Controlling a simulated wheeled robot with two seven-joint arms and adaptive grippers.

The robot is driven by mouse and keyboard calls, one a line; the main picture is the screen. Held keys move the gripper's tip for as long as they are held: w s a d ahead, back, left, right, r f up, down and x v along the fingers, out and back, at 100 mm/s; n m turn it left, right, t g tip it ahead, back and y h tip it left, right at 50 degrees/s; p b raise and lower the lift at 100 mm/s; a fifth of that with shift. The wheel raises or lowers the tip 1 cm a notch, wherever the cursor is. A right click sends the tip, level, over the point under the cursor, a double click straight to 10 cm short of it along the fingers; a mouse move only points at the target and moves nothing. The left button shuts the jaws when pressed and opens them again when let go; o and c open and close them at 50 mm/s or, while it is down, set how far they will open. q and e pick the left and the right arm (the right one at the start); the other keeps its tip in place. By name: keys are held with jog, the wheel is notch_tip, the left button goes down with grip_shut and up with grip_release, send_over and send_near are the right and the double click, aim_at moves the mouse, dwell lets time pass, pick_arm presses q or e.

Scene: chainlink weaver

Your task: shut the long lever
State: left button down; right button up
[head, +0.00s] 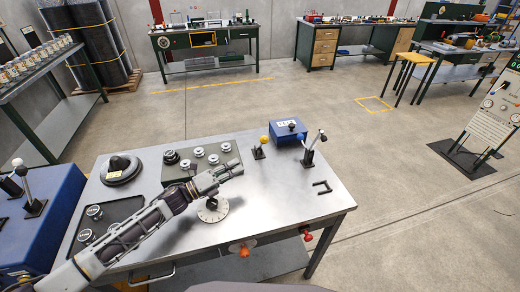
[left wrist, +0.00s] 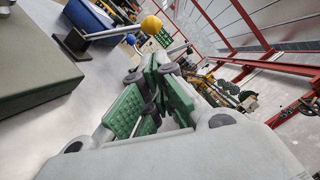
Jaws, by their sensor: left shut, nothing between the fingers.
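A lever with a yellow ball knob (head: 264,139) stands on a small dark base near the back middle of the metal table. In the left wrist view its silver rod runs from a black base to the yellow ball (left wrist: 151,24). A second lever with a dark grey knob (head: 322,135) stands upright and tilted on a black base at the table's right. I cannot tell for certain which is the long lever. My left gripper (head: 237,167) is shut and empty, left of both levers and apart from them. Its green-padded fingers (left wrist: 163,78) show in the wrist view. My right gripper is not in view.
A blue box (head: 288,132) stands behind the levers. A panel with several round knobs (head: 192,172) lies left of my gripper. A round metal flange (head: 213,212) is below it. A black bracket (head: 322,187) lies at the front right. Table between is bare.

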aim_at(261, 145)
pick_arm(q)
jog(key=shift+w, duration=0.45)
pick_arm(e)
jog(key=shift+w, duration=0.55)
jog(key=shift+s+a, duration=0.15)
pick_arm(q)
jog(key=shift+d, duration=0.1)
jog(key=p+x, duration=0.2)
jog(key=x, duration=0.8)
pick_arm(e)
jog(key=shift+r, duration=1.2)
pick_arm(q)
jog(key=shift+w+r, duration=0.1)
jog(key=shift+w, duration=0.05)
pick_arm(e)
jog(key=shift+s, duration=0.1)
pick_arm(q)
jog(key=shift+w+r+n, duration=0.1)
jog(key=shift+r+n, duration=0.15)
jog(key=shift+n, duration=0.05)
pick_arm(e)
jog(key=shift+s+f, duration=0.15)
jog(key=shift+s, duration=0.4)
